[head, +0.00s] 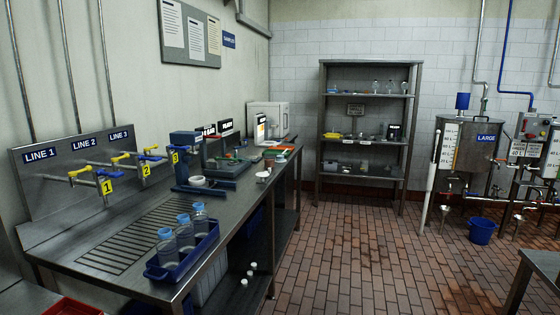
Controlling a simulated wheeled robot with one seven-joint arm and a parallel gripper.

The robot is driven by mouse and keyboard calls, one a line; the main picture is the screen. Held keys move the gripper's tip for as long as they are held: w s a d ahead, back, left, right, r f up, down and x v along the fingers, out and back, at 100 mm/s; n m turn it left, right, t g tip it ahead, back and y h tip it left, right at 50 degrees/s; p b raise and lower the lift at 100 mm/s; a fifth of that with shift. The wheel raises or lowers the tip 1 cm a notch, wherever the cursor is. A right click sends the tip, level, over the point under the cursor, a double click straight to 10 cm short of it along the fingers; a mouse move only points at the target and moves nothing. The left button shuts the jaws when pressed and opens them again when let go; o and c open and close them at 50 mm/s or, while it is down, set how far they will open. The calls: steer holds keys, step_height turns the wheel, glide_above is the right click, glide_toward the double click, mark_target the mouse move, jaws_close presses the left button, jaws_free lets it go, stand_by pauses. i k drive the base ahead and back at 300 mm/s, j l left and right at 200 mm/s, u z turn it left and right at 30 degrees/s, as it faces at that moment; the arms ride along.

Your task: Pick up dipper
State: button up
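No object is clearly recognisable as the dipper at this size. A long pale pole (430,190) stands upright beside the tank marked LARGE (477,160) at the right; I cannot tell whether it is the dipper. A small white cup-like piece (263,174) sits at the right edge of the steel bench, too small to identify. My gripper is not in view.
The steel bench (130,285) runs along the left wall, with a blue tray (160,273) of capped bottles and three numbered taps. A shelf rack (365,185) stands at the back. A blue bucket (482,231) stands near the tank. The tiled floor (360,260) between is clear.

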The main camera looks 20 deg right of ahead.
mark_target(280, 158)
steer(key=i+z, duration=0.35)
steer(key=i, duration=0.2)
steer(key=i+z, duration=0.35)
steer(key=i, duration=0.2)
steer(key=i+j+z, duration=0.25)
steer(key=i+z, duration=0.15)
steer(key=i, duration=0.15)
steer(key=i+l, duration=0.15)
steer(key=i, duration=0.6)
steer(key=i+l+z, duration=0.1)
steer(key=i, duration=0.65)
